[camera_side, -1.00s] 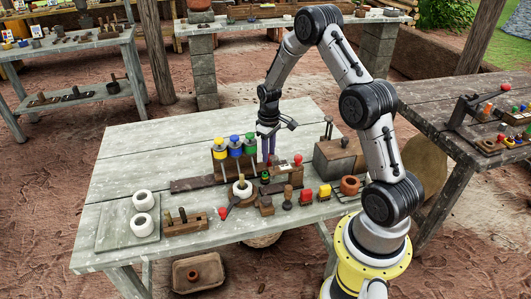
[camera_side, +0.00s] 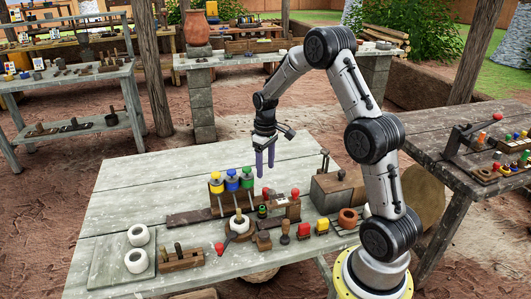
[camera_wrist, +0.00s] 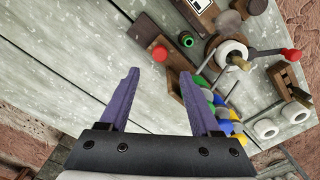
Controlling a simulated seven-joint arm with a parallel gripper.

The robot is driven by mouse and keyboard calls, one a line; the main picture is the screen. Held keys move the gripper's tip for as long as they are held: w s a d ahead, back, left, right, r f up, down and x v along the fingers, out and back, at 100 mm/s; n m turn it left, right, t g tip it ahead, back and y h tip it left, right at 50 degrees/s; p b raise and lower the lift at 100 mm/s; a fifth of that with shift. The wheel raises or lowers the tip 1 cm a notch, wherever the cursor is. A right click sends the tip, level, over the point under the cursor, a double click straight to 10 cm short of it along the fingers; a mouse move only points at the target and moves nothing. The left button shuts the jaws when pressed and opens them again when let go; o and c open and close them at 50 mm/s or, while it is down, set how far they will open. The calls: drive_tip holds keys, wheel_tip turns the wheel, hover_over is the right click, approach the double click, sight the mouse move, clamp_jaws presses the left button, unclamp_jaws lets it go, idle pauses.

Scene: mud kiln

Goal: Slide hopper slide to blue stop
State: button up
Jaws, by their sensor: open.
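The hopper rack stands on the pale table, with yellow (camera_side: 216,183), blue (camera_side: 232,181) and green (camera_side: 247,178) topped hoppers in a row. A long dark wooden rail (camera_side: 185,219) runs along its base. A red knob (camera_side: 266,192) stands just right of the green hopper; a red knob (camera_wrist: 160,53) also shows in the wrist view, ahead of my fingers. I cannot tell the slide itself or a blue stop clearly; the blue hopper also shows in the wrist view (camera_wrist: 224,127). My gripper (camera_side: 265,175) is open and empty, above and behind the rack's right end.
A white cup (camera_side: 239,224) on a round base stands in front of the rack. A wooden box (camera_side: 337,190) with a lever stands right. Two white rings (camera_side: 137,248) lie on a board at left. Small blocks line the front. The table's back left is clear.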

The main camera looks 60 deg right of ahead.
drive_tip(key=shift+r, duration=2.75)
drive_tip(key=s+a+r+n+t, duration=0.1)
drive_tip(key=s+a+r+t, duration=0.15)
drive_tip(key=a+r, duration=0.5)
drive_tip(key=s+a+r+n+t, duration=0.1)
drive_tip(key=s+a+r+n, duration=0.15)
drive_tip(key=a+r, duration=0.55)
drive_tip(key=s+a+r+t, duration=0.2)
drive_tip(key=s+a, duration=0.4)
drive_tip(key=s, duration=0.5)
drive_tip(key=s+f+m, duration=0.2)
drive_tip(key=s+f, duration=0.2)
drive_tip(key=s, duration=0.2)
drive_tip(key=shift+s+a+f, duration=0.25)
drive_tip(key=shift+a+f, duration=0.05)
drive_tip(key=shift+a, duration=0.05)
